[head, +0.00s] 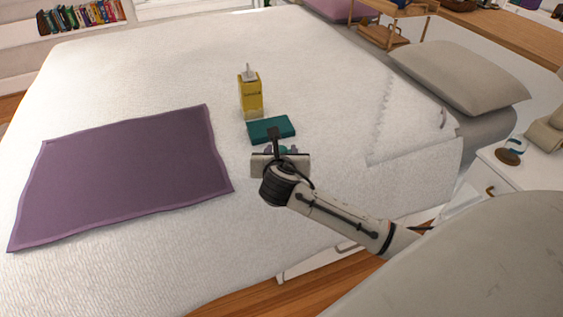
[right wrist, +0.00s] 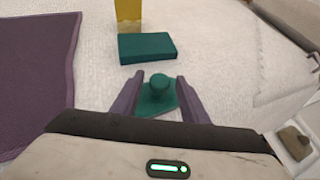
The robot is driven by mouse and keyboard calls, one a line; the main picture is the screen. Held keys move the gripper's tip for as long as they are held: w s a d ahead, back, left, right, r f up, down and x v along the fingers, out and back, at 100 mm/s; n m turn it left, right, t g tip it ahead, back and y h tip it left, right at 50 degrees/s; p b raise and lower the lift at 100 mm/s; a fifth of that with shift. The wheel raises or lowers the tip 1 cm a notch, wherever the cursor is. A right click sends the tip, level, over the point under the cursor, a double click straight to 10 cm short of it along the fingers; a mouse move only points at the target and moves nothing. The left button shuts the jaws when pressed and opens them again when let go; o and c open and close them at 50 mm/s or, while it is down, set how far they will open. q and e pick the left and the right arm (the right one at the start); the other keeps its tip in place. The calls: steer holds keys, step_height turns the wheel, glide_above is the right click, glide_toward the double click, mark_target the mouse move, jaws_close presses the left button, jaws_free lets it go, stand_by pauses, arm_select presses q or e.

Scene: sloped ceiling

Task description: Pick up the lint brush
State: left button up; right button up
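A small teal-green piece with a round knob on a flat base, which looks like the lint brush (right wrist: 158,94), lies on the white bed. In the right wrist view it sits between the two purple-grey fingers of my right gripper (right wrist: 160,82), with gaps at the knob's sides. The gripper is open and reaches down over it. In the head view my right gripper (head: 279,150) hides most of this piece. My left gripper is in neither view.
A flat teal box or book (head: 271,129) lies just beyond the gripper, also in the right wrist view (right wrist: 147,47). A yellow bottle (head: 250,97) stands behind it. A purple cloth (head: 125,170) lies left. A grey pillow (head: 465,77) and nightstand (head: 520,172) are right.

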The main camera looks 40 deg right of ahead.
jaws_close()
